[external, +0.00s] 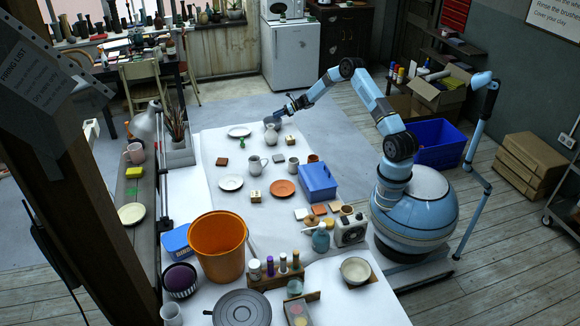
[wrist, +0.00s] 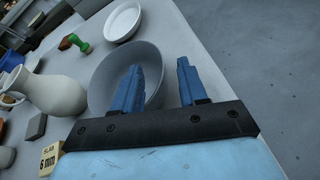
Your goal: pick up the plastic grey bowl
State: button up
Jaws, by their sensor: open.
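The grey bowl (external: 271,121) stands upright near the far right edge of the white-covered table. In the wrist view the grey bowl (wrist: 106,80) is large and its hollow faces the camera. My gripper (wrist: 159,64) is open, with two blue fingers apart. In that view the left finger overlaps the bowl's inside and hides part of it, and the right finger lies just outside its right rim. I cannot tell whether either finger touches the bowl. In the external view my gripper (external: 286,112) reaches in from the right, close by the bowl.
A slab block (wrist: 49,158) is near the gripper. Clear floor (wrist: 255,60) lies beyond the table's edge.

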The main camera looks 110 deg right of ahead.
aim_at(270, 118)
jog(key=x, duration=0.3)
jog(key=shift+w+f, duration=0.15)
jog(key=shift+w, duration=0.15)
grip_shut()
